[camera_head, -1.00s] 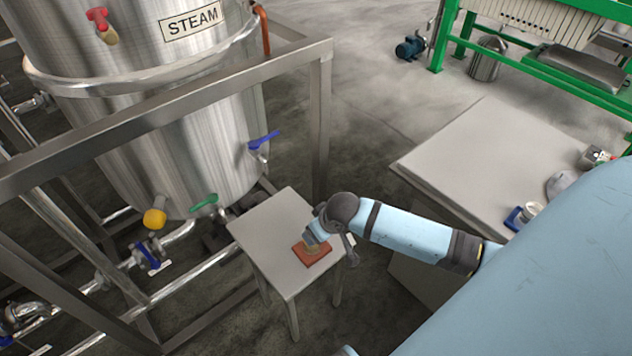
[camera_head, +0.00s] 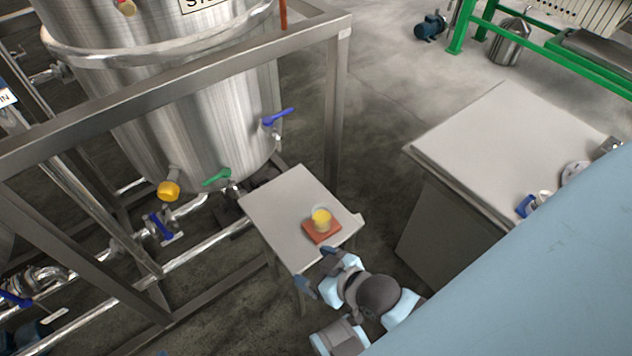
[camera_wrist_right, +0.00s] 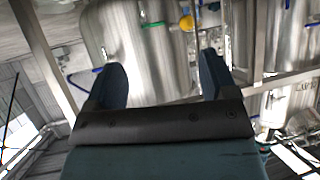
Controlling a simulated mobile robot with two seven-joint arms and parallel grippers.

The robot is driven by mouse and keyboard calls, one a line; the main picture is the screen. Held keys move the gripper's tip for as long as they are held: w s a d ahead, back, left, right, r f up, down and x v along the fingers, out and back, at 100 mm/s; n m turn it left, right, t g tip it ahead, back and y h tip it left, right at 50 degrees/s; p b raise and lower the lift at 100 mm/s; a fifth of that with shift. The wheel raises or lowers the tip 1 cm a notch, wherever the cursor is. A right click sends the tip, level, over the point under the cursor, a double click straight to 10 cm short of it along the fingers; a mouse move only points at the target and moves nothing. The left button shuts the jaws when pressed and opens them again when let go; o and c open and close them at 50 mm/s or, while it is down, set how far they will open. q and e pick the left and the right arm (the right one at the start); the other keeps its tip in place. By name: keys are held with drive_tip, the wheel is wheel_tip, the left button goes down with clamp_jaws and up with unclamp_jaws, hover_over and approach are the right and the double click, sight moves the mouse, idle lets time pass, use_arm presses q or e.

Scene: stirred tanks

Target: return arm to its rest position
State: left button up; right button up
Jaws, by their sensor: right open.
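My right gripper (camera_head: 318,269) is at the near edge of the small stool-like table (camera_head: 277,205) in the head view. Its two fingers are apart with nothing between them. A clear cup with yellow contents (camera_head: 321,218) stands upright on a red-brown square mat (camera_head: 322,235) on that table, just beyond the fingertips and apart from them. In the right wrist view the open fingers (camera_wrist_right: 160,78) point toward the steel tank (camera_wrist_right: 150,45), with an empty gap between them. My left gripper is not in view.
A steel frame (camera_head: 336,110) surrounds the large tank (camera_head: 200,120), which has blue, green and yellow valve handles. A grey table (camera_head: 490,140) with a blue-handled item (camera_head: 526,206) is at the right. Bare floor lies between the small table and the grey table.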

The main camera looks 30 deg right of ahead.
use_arm(q)
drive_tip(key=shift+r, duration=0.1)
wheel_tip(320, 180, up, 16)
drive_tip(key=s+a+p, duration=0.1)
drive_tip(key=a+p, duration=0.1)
drive_tip(key=p, duration=2.2)
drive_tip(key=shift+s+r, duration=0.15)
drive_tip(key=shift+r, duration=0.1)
use_arm(e)
wheel_tip(320, 180, up, 17)
drive_tip(key=s+d, duration=0.1)
drive_tip(key=d, duration=0.1)
drive_tip(key=shift+s+f, duration=0.1)
